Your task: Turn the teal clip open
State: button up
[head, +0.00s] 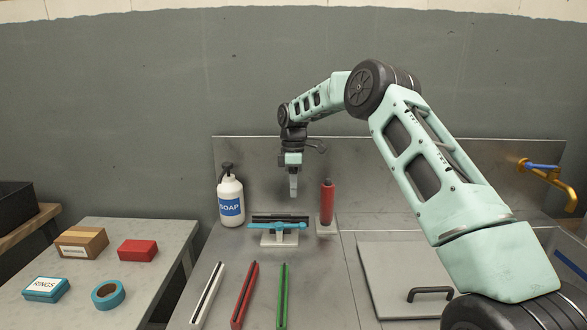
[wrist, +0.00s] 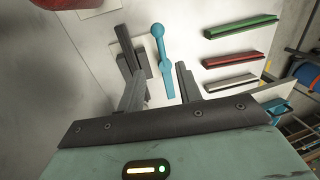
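The teal clip (head: 277,226) is a bar with a round knob, lying crosswise on a small pale stand (head: 279,240) on the metal counter. A dark bar (head: 281,218) runs behind it, roughly alongside. My gripper (head: 294,194) points down above and slightly behind the clip, apart from it. In the wrist view the teal clip (wrist: 163,65) shows between and beyond my fingertips (wrist: 158,78), its knob end farther off. The fingers are spread with nothing between them. The dark bar (wrist: 130,58) is partly hidden by the left finger.
A soap bottle (head: 231,199) stands left of the clip and a red bottle (head: 327,197) right of it. White (head: 207,292), red (head: 244,295) and green (head: 282,295) bars lie in front. A hatch with a black handle (head: 431,293) and a brass tap (head: 548,176) are at right.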

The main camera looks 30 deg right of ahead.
notch_tip(320, 180, up, 7)
jog(key=w, duration=0.1)
jog(key=shift+d, duration=0.4)
